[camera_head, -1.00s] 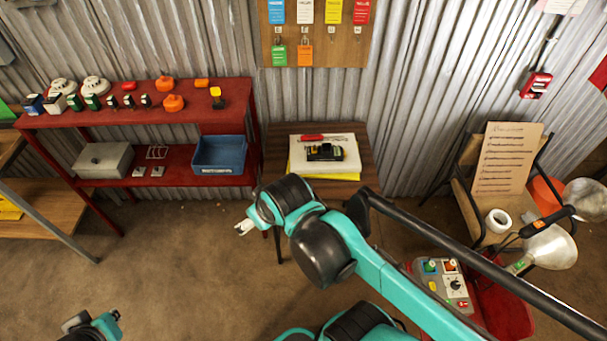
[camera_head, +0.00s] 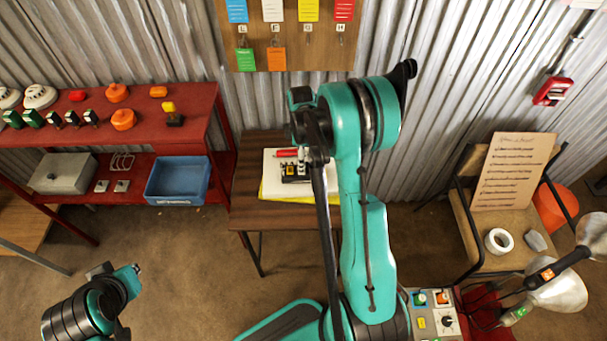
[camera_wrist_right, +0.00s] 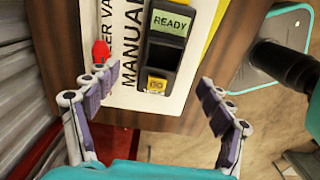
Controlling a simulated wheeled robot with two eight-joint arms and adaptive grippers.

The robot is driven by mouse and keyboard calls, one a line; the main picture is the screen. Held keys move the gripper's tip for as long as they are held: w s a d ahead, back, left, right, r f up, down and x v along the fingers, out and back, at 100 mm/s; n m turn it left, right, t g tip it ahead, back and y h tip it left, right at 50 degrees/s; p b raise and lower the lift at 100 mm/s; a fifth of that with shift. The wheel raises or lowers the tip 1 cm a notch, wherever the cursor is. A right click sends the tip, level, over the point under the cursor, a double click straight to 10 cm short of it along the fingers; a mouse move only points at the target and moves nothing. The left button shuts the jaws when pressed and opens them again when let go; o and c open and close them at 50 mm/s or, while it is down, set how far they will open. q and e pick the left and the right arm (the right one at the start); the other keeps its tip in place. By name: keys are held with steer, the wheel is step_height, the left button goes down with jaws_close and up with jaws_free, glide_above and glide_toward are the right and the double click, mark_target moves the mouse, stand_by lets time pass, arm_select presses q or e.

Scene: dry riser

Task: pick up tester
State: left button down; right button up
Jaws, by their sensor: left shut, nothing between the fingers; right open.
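The tester is a black device with a green READY display and a yellow GO button. It lies on a white manual on a small wooden table, seen in the head view (camera_head: 295,172) and in the right wrist view (camera_wrist_right: 172,45). My right gripper (camera_wrist_right: 158,78) is open above the tester's near end, one finger on each side and apart from it. In the head view my right arm hides most of this gripper and part of the table. My left gripper (camera_head: 101,270) is shut and empty at the lower left, away from the table.
A red object (camera_wrist_right: 101,52) lies beside the tester. A red shelf (camera_head: 190,97) with detectors and a blue bin (camera_head: 178,182) stands left of the wooden table (camera_head: 250,165). A control box (camera_head: 435,322) and lamps are at the lower right. Corrugated wall stands behind.

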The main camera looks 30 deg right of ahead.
mark_target(295, 178)
step_height(295, 178, down, 3)
steer(key=shift+w+f+b, duration=0.1)
steer(key=shift+b, duration=0.4)
steer(key=f, duration=0.1)
steer(key=f+b, duration=0.1)
steer(key=f, duration=0.1)
steer(key=f+b, duration=0.1)
steer(key=shift+a+f, duration=0.2)
steer(key=shift+a, duration=0.2)
steer(key=shift+r, duration=0.1)
steer(key=shift+c, duration=0.6)
steer(key=c, duration=1.4)
